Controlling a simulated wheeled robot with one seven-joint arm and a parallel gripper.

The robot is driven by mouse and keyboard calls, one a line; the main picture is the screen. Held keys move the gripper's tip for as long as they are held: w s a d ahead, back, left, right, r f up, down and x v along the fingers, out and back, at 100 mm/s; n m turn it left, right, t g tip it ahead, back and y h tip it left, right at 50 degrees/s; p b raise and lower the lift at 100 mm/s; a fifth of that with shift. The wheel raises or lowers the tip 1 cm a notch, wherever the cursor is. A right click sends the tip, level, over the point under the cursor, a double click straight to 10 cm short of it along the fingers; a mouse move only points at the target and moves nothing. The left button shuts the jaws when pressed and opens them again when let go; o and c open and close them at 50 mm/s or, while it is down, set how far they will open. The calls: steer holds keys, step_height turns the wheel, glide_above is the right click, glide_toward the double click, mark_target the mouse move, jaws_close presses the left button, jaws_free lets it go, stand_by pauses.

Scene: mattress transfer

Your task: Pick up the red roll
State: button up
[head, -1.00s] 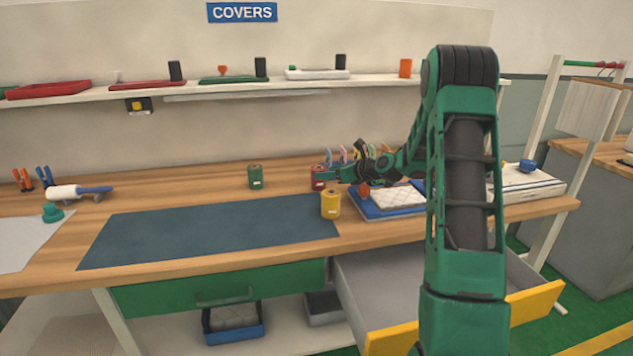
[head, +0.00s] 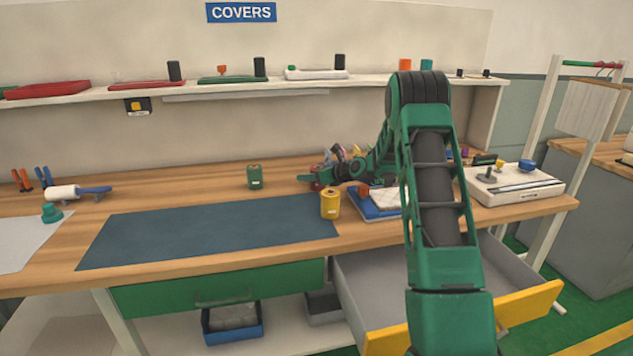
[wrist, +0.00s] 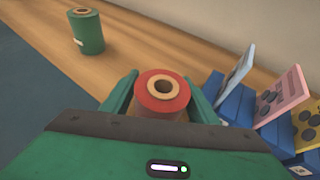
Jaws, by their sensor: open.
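The red roll (wrist: 161,91) stands upright on the wooden bench, its tan core facing up in the wrist view. In the head view the red roll (head: 317,185) is mostly hidden behind my gripper. My gripper (wrist: 160,84) is open, with one green finger on each side of the roll. The fingers look close to the roll's sides; I cannot tell whether either one touches it. In the head view my gripper (head: 312,180) reaches in low from the right at the roll.
A green roll (wrist: 87,31) stands to the left, and a yellow roll (head: 330,204) stands in front. Blue holders (wrist: 240,103) with upright cards are close on the right. A dark mat (head: 210,235) lies clear at left. A yellow-fronted drawer (head: 500,310) is open below.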

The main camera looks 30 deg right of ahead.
steer(key=c, duration=1)
steer(key=shift+r, duration=0.1)
